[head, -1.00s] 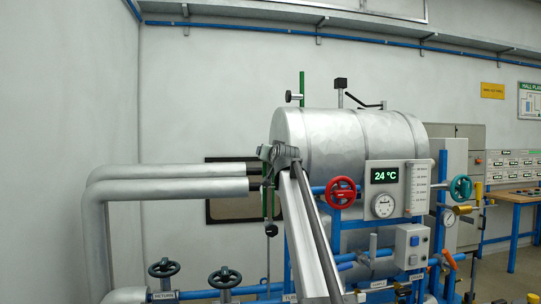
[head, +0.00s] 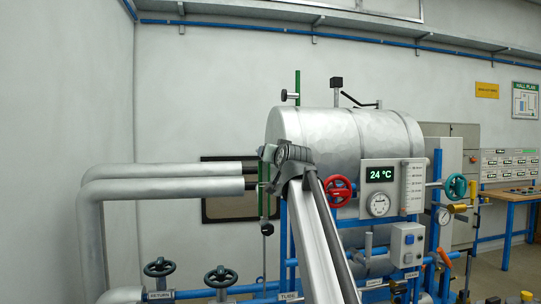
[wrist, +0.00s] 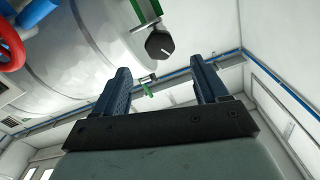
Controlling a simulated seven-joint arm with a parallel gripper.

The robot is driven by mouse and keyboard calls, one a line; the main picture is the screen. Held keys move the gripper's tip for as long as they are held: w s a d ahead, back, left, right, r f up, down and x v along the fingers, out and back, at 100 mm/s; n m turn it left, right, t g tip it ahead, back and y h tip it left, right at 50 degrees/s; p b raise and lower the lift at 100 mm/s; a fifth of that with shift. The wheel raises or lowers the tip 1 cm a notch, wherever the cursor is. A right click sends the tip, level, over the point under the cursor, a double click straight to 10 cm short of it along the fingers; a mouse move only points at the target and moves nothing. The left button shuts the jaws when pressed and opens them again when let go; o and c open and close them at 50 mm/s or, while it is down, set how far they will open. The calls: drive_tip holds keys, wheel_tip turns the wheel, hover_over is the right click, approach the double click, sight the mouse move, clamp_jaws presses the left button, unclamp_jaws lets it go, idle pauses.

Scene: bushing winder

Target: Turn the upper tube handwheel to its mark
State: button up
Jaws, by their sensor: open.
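A green upright tube (head: 297,88) stands at the left end of the silver tank, with a small black handwheel (head: 284,95) near its top, on the left side. My gripper (head: 264,154) is at the tank's left end, below that handwheel in the head view. In the wrist view my gripper (wrist: 160,80) is open, its two blue fingers apart and empty. The handwheel lies beyond the fingertips, untouched.
The silver tank (head: 345,135) stands close to the right of my gripper. A red handwheel (head: 340,191) and a display panel (head: 380,176) are on its front. A lower black knob (head: 267,229) hangs below. Thick silver pipes (head: 165,171) run left.

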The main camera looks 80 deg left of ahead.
drive_tip(key=shift+d, duration=1.05)
drive_tip(key=shift+r, duration=0.1)
drive_tip(key=a+n, duration=0.2)
drive_tip(key=a, duration=0.2)
drive_tip(key=a+n, duration=0.2)
drive_tip(key=a, duration=0.3)
drive_tip(key=a+n, duration=0.2)
drive_tip(key=a, duration=0.3)
drive_tip(key=c, duration=1)
